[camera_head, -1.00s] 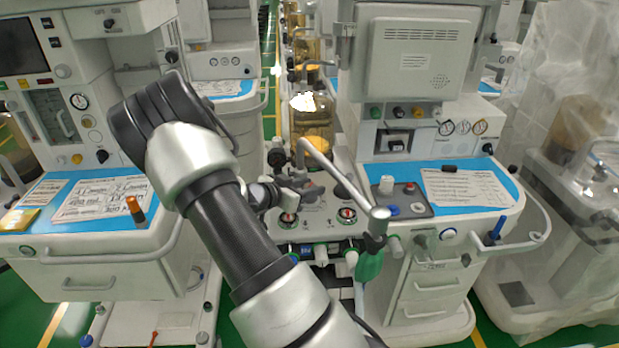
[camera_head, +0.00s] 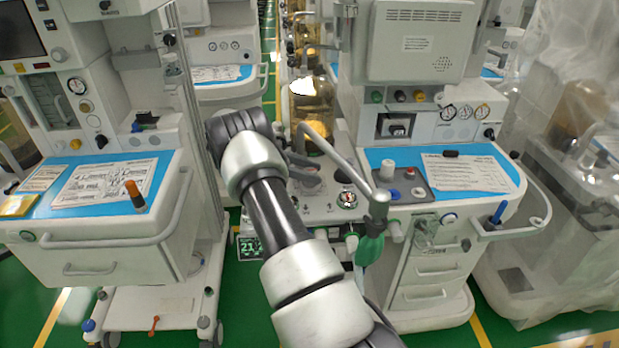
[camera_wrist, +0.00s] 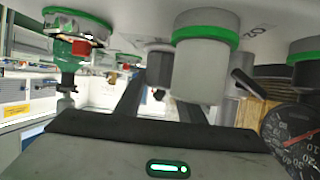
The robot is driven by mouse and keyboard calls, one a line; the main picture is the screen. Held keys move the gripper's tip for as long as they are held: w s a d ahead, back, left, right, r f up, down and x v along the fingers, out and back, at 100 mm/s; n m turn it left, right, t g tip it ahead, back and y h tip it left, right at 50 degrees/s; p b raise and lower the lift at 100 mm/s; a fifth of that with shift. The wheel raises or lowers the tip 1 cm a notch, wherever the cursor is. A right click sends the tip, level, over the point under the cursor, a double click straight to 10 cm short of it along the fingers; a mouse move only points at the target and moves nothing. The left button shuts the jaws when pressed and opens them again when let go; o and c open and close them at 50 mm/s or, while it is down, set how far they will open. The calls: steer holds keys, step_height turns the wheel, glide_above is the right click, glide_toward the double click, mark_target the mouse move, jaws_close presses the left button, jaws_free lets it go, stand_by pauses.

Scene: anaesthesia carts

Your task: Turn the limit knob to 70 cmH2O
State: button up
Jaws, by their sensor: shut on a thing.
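In the wrist view my gripper (camera_wrist: 158,85) reaches up from the bottom, with a dark finger on each side of a small grey knob (camera_wrist: 158,62). The fingertips are closed on this knob, which looks like the limit knob; its scale and setting cannot be read. A larger pale knob with a green ring (camera_wrist: 205,60) stands right beside it and covers part of the right finger. A black pressure gauge (camera_wrist: 292,140) shows at the lower right, partly cut off. In the head view my arm hides the gripper and the held knob.
A green fitting with a red part (camera_wrist: 80,45) is at the upper left of the wrist view. In the head view a grey bent pipe (camera_head: 345,165) crosses near my arm. The right cart (camera_head: 435,245) and left cart (camera_head: 110,255) flank it, with green floor between.

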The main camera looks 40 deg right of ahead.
steer(key=shift+m+g+y+b, duration=0.4)
steer(key=shift+m+g+b, duration=0.05)
steer(key=shift+m+g, duration=0.05)
steer(key=o, duration=1)
steer(key=shift+o, duration=0.2)
steer(key=shift+r, duration=0.2)
